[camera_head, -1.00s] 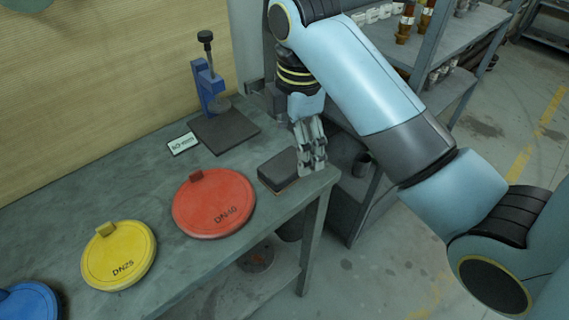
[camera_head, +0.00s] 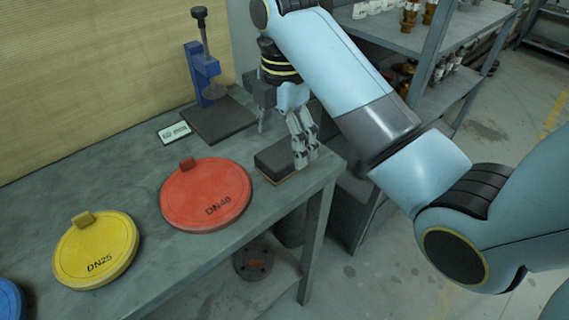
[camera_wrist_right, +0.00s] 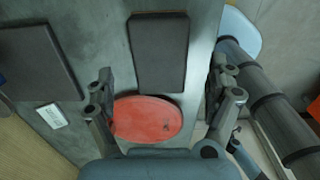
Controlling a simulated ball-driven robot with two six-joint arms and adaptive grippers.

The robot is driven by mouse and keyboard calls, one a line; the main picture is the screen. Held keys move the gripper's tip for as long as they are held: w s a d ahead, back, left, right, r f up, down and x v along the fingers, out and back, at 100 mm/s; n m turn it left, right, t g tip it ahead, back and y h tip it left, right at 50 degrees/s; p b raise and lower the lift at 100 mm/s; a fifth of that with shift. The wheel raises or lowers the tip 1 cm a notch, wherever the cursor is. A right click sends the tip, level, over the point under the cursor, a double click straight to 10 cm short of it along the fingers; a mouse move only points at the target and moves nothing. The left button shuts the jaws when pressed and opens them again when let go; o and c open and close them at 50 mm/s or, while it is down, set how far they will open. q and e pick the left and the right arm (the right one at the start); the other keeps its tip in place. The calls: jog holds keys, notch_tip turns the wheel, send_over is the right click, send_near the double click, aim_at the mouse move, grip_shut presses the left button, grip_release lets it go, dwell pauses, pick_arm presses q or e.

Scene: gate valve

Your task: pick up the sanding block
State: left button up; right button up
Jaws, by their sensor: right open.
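The sanding block (camera_head: 277,160), a dark grey block with a thin tan underside, lies flat on the bench near its right front corner. In the right wrist view the block (camera_wrist_right: 158,52) is a dark rectangle seen from above, lying between the lines of the two fingers. My right gripper (camera_head: 284,140) is open and empty just above and behind the block, one finger over its right end and the other beyond its far side. In the wrist view the open gripper (camera_wrist_right: 162,80) has its fingers spread wider than the block. My left gripper is not in view.
A red DN40 disc (camera_head: 207,194) lies close to the block's left, with a yellow DN25 disc (camera_head: 96,250) further left. A blue stand (camera_head: 204,75) on a dark base plate and a small white label (camera_head: 174,132) are behind. The bench edge (camera_head: 335,172) is close on the right.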

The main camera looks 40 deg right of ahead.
aim_at(284, 150)
notch_tip(284, 150, down, 3)
jog(key=shift+d+b, duration=0.1)
jog(key=shift+b, duration=0.35)
jog(key=shift+f, duration=0.4)
jog(key=c, duration=1.4)
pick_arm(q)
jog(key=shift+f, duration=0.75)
pick_arm(e)
jog(key=shift+o, duration=0.2)
jog(key=shift+r, duration=0.15)
jog(key=shift+r, duration=0.25)
notch_tip(284, 150, up, 4)
jog(key=p, duration=0.2)
jog(key=shift+p, duration=0.35)
pick_arm(q)
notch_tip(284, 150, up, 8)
jog(key=p, duration=0.6)
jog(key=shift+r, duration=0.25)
pick_arm(e)
jog(key=s+d+r, duration=0.4)
jog(key=s+r, duration=0.2)
jog(key=s, duration=0.4)
jog(key=shift+s+d+r, duration=0.15)
jog(key=shift+s+d, duration=0.2)
